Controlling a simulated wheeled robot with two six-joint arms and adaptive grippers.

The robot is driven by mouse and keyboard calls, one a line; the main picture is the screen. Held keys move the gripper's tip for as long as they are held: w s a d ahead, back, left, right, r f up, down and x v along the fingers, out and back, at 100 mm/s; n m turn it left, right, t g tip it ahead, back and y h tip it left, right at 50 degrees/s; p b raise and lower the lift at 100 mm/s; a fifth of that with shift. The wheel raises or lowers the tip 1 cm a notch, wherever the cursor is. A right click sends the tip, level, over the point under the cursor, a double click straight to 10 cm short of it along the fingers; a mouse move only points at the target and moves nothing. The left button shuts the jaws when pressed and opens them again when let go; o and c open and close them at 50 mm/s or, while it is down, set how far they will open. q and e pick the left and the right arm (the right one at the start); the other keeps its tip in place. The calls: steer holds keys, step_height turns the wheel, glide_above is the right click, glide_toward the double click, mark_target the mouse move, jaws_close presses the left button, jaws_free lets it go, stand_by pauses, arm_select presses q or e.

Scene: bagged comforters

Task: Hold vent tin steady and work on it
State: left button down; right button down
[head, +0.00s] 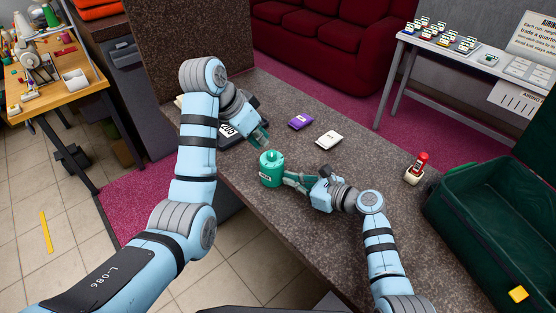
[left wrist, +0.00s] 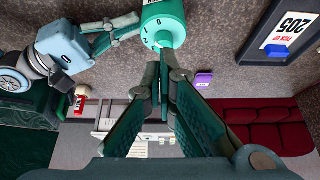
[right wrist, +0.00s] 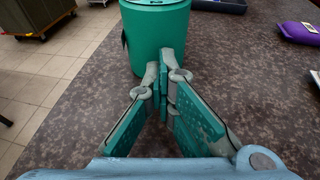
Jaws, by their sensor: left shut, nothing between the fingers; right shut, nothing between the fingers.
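The vent tin (head: 271,168) is a green cylinder with a knob on top, standing upright near the counter's front edge. The left wrist view shows the tin (left wrist: 165,18) with the figures 0, 1 and 2 on it. The right wrist view shows its smooth side (right wrist: 155,40). My left gripper (head: 264,148) is shut and empty, pointing down just behind the tin's top. My right gripper (head: 287,179) is shut and empty, its fingertips low at the tin's right side. I cannot tell whether either gripper touches the tin.
A purple packet (head: 300,121) and a white packet (head: 328,138) lie behind the tin. A dark tray marked 205 (head: 229,129) is partly behind my left arm. A red-topped stamp (head: 419,167) and an open green case (head: 480,215) are at right. The counter's front right is clear.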

mark_target(270, 162)
arm_select(q)
steer(key=f, duration=0.4)
steer(key=a+f, duration=0.1)
steer(key=f, duration=0.1)
steer(key=shift+w, duration=0.4)
steer(key=shift+w+d, duration=0.25)
steer(key=shift+d, duration=0.35)
stand_by(0.7)
steer(key=shift+s+d, duration=0.15)
steer(key=shift+s, duration=0.1)
stand_by(0.4)
steer(key=shift+s+d, duration=0.2)
steer(key=shift+f, duration=0.1)
